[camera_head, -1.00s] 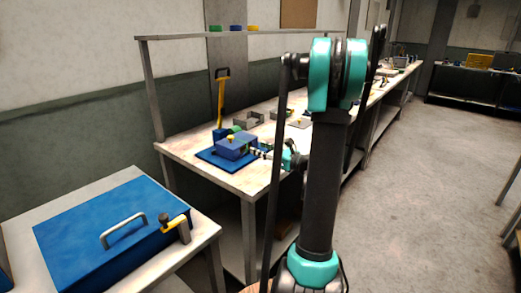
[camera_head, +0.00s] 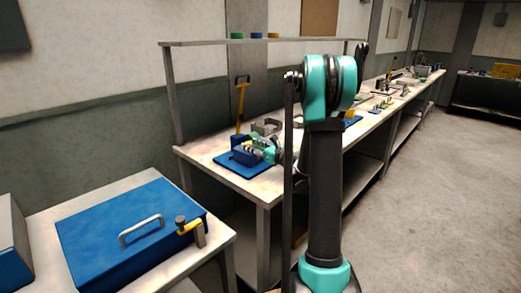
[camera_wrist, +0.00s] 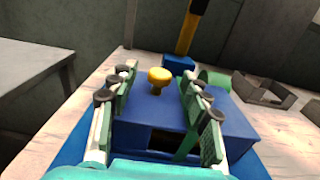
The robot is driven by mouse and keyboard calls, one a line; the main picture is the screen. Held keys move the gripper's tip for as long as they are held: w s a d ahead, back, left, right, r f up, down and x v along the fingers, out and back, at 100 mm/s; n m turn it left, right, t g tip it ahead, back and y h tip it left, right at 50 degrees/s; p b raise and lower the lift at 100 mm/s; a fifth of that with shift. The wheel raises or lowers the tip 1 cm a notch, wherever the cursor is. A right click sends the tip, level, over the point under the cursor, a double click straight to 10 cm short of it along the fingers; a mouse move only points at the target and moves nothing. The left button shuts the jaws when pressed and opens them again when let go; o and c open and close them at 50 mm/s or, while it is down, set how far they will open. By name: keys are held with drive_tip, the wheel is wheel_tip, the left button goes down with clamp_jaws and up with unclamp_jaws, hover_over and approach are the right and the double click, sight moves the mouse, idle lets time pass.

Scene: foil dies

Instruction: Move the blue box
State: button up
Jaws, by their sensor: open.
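A small blue box (camera_head: 240,157) with a yellow knob sits on a blue mat (camera_head: 228,168) at the near end of the long bench. In the wrist view the box (camera_wrist: 222,122) lies below and between my fingers, with a dark opening in its near side. My gripper (camera_wrist: 160,88) is open, its green-padded fingers on either side of the yellow knob (camera_wrist: 158,78). I cannot tell whether the fingers touch the box. In the head view my gripper (camera_head: 258,150) covers part of the box. A larger flat blue case (camera_head: 120,232) with a metal handle lies on the nearer table.
A yellow lever (camera_head: 240,103) on a blue base stands just behind the small box. Grey open trays (camera_head: 268,127) lie farther along the bench. A shelf rail (camera_head: 250,39) runs above. A yellow clamp (camera_head: 190,226) sits at the case's right edge.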

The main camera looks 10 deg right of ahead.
drive_tip(key=shift+x, duration=1.2)
drive_tip(key=shift+w, duration=0.1)
clamp_jaws()
